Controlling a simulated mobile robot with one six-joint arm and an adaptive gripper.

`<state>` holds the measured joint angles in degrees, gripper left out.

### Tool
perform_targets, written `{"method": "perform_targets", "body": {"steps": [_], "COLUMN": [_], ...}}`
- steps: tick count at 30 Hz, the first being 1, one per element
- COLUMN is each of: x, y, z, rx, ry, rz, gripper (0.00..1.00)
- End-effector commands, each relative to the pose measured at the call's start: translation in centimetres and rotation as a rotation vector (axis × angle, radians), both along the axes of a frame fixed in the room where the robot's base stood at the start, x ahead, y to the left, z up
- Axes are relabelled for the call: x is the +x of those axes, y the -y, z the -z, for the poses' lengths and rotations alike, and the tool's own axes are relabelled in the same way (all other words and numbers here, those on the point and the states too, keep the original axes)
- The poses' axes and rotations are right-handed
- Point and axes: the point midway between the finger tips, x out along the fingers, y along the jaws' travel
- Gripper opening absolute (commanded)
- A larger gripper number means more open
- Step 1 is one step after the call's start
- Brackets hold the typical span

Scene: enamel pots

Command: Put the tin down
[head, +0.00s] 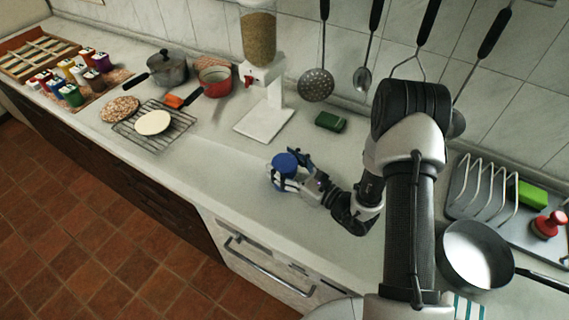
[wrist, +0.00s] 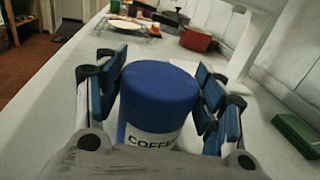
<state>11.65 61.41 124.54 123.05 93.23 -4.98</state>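The tin is a cylinder with a blue lid and a white label reading "COFFEE"; it shows in the head view (head: 286,163) over the middle of the counter and large in the wrist view (wrist: 158,95). My gripper (head: 292,172) is around it, with blue finger pads against both sides in the wrist view (wrist: 158,100). It looks shut on the tin. The tin stands about upright. Its base is partly hidden, and I cannot tell whether it touches the counter (head: 225,185).
A green box (head: 330,121) lies behind the tin, near the wall. A grain dispenser (head: 262,80) stands behind to the left. A cooling rack (head: 155,125), a red pot (head: 214,80) and a grey pot (head: 167,70) are further left. A steel pan (head: 477,254) is right. Counter around the tin is clear.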

Motion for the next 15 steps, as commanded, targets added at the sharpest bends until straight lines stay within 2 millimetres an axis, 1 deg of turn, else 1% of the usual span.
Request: {"method": "perform_targets", "body": {"steps": [1, 6, 15], "x": [0.00, 0.00, 0.00], "y": [0.00, 0.00, 0.00], "z": [-0.04, -0.05, -0.09], "rx": [0.000, 0.000, 0.000], "ry": [0.000, 0.000, 0.000], "rz": [0.000, 0.000, 0.000], "gripper": [0.69, 0.79, 0.79]}}
